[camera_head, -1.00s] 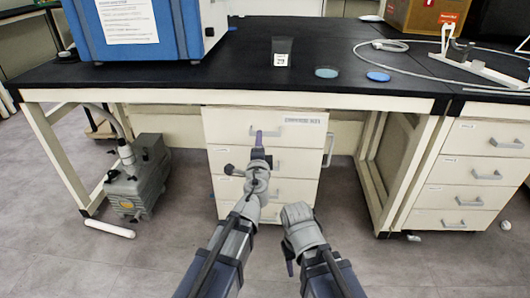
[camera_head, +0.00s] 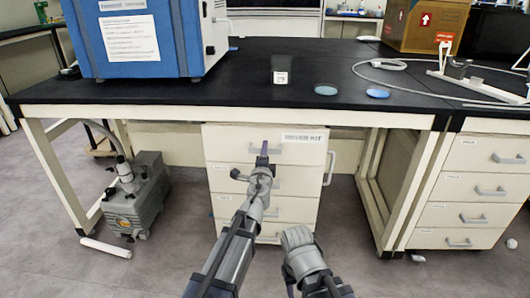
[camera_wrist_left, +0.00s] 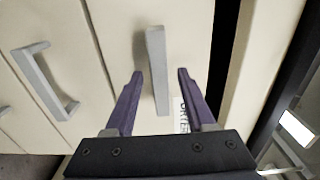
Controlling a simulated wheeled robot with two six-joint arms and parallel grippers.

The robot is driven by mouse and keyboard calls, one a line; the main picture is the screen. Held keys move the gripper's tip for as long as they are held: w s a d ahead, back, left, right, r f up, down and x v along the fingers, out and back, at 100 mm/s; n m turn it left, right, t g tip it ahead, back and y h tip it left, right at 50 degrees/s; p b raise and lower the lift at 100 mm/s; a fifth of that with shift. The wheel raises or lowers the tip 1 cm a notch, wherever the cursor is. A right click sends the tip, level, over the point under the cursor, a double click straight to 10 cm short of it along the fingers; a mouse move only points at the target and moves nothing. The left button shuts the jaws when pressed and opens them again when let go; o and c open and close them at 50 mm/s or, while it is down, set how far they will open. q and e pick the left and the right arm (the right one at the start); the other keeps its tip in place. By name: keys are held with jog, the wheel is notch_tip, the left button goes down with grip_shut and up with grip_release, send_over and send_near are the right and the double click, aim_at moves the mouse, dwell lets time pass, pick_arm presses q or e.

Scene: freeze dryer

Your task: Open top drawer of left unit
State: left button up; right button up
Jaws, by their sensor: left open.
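The left unit is a cream drawer cabinet under the black bench. Its closed top drawer (camera_head: 226,143) carries a white label and a grey bar handle (camera_head: 294,149), partly hidden by my left gripper (camera_head: 264,150). In the left wrist view my left gripper (camera_wrist_left: 160,75) is open, with one purple finger on each side of the top drawer's handle (camera_wrist_left: 157,75). The handle lies between the fingers with gaps on both sides, not gripped. My right gripper (camera_head: 291,289) hangs low in front of the cabinet, mostly hidden by its own wrist.
The drawers below show another handle (camera_wrist_left: 45,80) beside the first. A second drawer unit (camera_head: 455,205) stands at the right. A grey pump (camera_head: 135,200) sits on the floor at the left. The bench top (camera_head: 240,90) holds a blue machine (camera_head: 135,40). The floor before the cabinet is clear.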

pick_arm(q)
jog(key=shift+w, duration=0.55)
grip_shut()
dwell(1.0)
